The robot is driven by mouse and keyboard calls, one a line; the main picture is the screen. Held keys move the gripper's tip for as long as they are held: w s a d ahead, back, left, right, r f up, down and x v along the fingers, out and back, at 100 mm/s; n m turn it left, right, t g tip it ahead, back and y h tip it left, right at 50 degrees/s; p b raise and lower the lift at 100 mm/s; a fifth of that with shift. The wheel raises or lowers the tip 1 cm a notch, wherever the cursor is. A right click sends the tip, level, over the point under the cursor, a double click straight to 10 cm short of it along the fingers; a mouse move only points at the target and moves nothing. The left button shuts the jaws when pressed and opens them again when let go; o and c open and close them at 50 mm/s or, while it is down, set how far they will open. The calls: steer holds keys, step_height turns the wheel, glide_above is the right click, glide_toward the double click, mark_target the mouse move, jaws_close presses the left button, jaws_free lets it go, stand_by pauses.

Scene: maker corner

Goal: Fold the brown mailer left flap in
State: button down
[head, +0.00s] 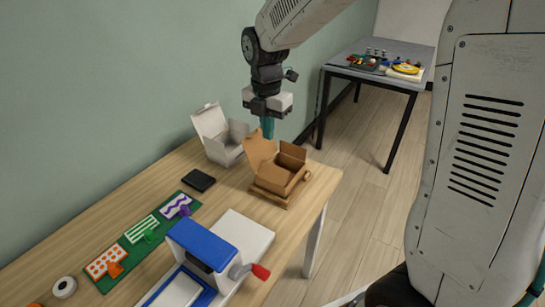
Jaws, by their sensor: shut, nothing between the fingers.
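The brown mailer (271,177) is an open cardboard box at the table's far right corner. Its lid (259,148) stands up at the back left, and a flap (294,157) stands up on the right side. Its left flap cannot be clearly told apart from the lid and walls at this size. My gripper (267,128) points down just above the mailer, beside the top of the raised lid. Its teal fingers are shut and empty. Whether they touch the cardboard cannot be told.
A white open box (220,138) stands just left of the mailer, against the wall side. A black wallet-like item (198,180), a green mat (137,238) with patterned cards, a blue and white press (202,250) and a tape roll (64,287) occupy the wooden table (130,197).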

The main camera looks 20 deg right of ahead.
steer(key=f, duration=0.4)
steer(key=w+d+f, duration=0.1)
steer(key=f, duration=0.7)
steer(key=shift+w+d, duration=0.2)
steer(key=shift+d, duration=0.2)
steer(key=shift+w+d+f, duration=0.25)
steer(key=shift+d+f, duration=0.1)
steer(key=shift+f, duration=0.05)
steer(key=shift+a, duration=0.15)
